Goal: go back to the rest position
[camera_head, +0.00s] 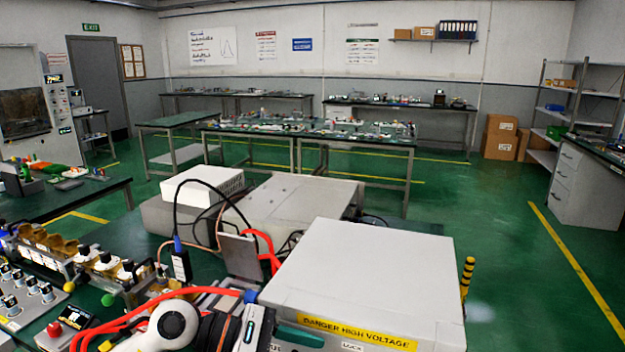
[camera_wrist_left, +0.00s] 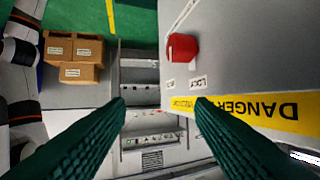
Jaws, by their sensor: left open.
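My left arm (camera_head: 175,322) shows at the bottom of the head view, in front of the large grey high-voltage cabinet (camera_head: 372,265). Part of my left gripper (camera_head: 290,337) shows at the cabinet's lower front edge; its fingertips are mostly cut off or hidden there. In the left wrist view the left gripper (camera_wrist_left: 160,102) has two dark green fingers spread wide with nothing between them. The cabinet's grey face with its yellow danger label (camera_wrist_left: 255,110) is beside the right finger. A red knob (camera_wrist_left: 182,46) sits on that face. My right gripper is in neither view.
Red cables (camera_head: 150,308) run close by my left arm. A control panel with an emergency button (camera_head: 54,328) lies at lower left. A white box (camera_head: 202,186) stands behind the arm. The wrist view shows small cardboard boxes (camera_wrist_left: 73,50). Green floor (camera_head: 500,240) is open at right.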

